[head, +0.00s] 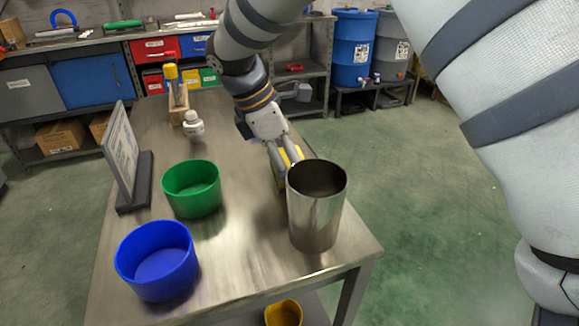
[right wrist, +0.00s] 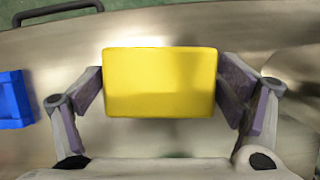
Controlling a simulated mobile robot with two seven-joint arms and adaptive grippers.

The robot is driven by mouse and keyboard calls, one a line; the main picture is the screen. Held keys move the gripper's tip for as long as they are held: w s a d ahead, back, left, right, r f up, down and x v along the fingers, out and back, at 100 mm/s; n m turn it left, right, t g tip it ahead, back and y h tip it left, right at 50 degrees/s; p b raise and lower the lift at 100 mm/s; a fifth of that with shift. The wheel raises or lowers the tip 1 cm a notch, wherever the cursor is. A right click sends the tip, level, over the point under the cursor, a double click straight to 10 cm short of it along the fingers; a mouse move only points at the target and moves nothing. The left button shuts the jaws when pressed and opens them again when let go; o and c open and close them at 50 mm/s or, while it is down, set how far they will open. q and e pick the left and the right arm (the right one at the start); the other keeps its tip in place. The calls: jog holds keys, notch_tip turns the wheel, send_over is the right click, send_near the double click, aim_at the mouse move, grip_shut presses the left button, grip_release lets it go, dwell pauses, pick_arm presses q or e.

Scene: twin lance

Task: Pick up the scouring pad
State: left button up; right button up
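The yellow scouring pad (right wrist: 160,82) fills the middle of the right wrist view as a flat-sided block. In the head view only small yellow parts (head: 293,153) show around the fingers, near the steel tumbler. My right gripper (head: 284,158) reaches down over the table behind the tumbler. In the right wrist view its two fingers (right wrist: 160,85) stand against the pad's left and right edges with no clear gap. I cannot tell whether the pad rests on the table. My left gripper is not in view.
A steel tumbler (head: 316,205) stands close in front of the right gripper. A green bowl (head: 191,190), a blue bowl (head: 157,262), an upright sign (head: 123,150) and a small white object (head: 193,124) stand left on the metal table (head: 240,245). Between bowls and tumbler is free room.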

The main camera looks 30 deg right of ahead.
jog(key=c, duration=0.3)
notch_tip(320, 180, up, 10)
dwell(0.3)
